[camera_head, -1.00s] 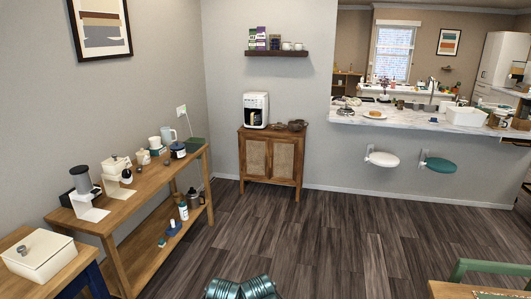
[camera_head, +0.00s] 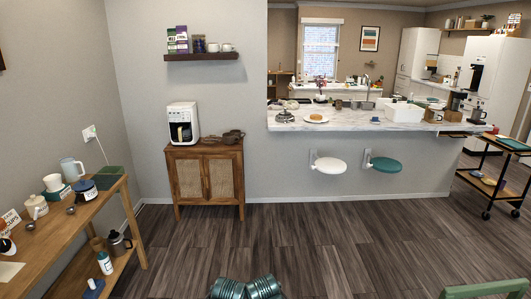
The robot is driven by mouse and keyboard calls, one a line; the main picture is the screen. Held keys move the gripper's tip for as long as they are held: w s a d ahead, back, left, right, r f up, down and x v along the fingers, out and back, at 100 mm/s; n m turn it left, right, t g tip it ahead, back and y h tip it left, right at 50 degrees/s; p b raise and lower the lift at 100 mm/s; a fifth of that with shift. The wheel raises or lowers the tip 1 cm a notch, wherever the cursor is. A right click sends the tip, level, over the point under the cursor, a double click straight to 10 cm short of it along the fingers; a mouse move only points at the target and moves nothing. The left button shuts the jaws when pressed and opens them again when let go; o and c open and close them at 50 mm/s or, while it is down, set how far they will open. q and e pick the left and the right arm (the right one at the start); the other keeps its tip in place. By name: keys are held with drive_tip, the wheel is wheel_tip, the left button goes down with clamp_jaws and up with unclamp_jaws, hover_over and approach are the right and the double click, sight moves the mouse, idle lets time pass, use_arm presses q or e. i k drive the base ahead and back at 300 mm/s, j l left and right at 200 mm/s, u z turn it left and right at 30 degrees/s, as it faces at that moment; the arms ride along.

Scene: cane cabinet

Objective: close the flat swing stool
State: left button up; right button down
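Two swing stools are mounted on the wall under the counter. One has a round white seat (camera_head: 330,166) and the other a round teal seat (camera_head: 387,164). Both seats stick out level from the wall on brackets, side by side and apart. From here I cannot tell which one the task calls flat. Neither gripper shows in the view.
A marble counter (camera_head: 345,126) overhangs the stools. A cane cabinet (camera_head: 207,180) with a coffee maker (camera_head: 183,123) stands left of them. A wooden shelf table (camera_head: 70,222) is at left, a black wheeled cart (camera_head: 500,170) at right. The floor (camera_head: 300,240) before the stools is clear.

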sight(329, 165)
drive_tip(key=i+z, duration=0.1)
drive_tip(key=i, duration=0.85)
drive_tip(key=i+z, duration=0.15)
drive_tip(key=i, duration=0.75)
drive_tip(key=i+l, duration=0.15)
drive_tip(key=i, duration=0.35)
drive_tip(key=i+l, duration=0.2)
drive_tip(key=i, duration=0.35)
drive_tip(key=i+l, duration=0.15)
drive_tip(key=i, duration=0.35)
drive_tip(key=i+l+u, duration=0.35)
drive_tip(key=l, duration=0.35)
drive_tip(key=i+l+u, duration=0.15)
drive_tip(key=i+l, duration=0.15)
drive_tip(key=i+l+u, duration=0.15)
drive_tip(key=l, duration=0.4)
